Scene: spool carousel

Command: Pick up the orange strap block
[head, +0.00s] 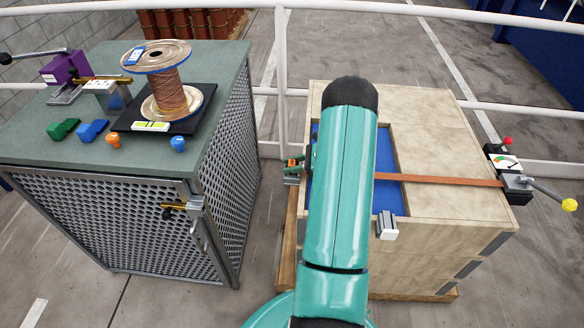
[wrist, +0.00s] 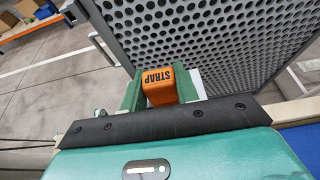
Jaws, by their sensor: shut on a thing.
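The orange strap block (wrist: 159,86), with STRAP printed upside down on its face, is between the green fingers of my gripper (wrist: 160,94) in the wrist view. The fingers are shut on its two sides. In the head view my gripper (head: 293,168) shows only in part at the left of my teal arm, beside the wooden crate's left edge. A little orange shows there between its fingers. My arm hides the rest of the gripper.
A mesh-sided cabinet (head: 110,225) stands left, close to my gripper. Its top bears a copper wire spool (head: 172,98), a purple clamp (head: 62,70) and small coloured blocks. The wooden crate (head: 425,120), with a brown strap (head: 440,180) across it, stands right. White rails (head: 420,105) run behind.

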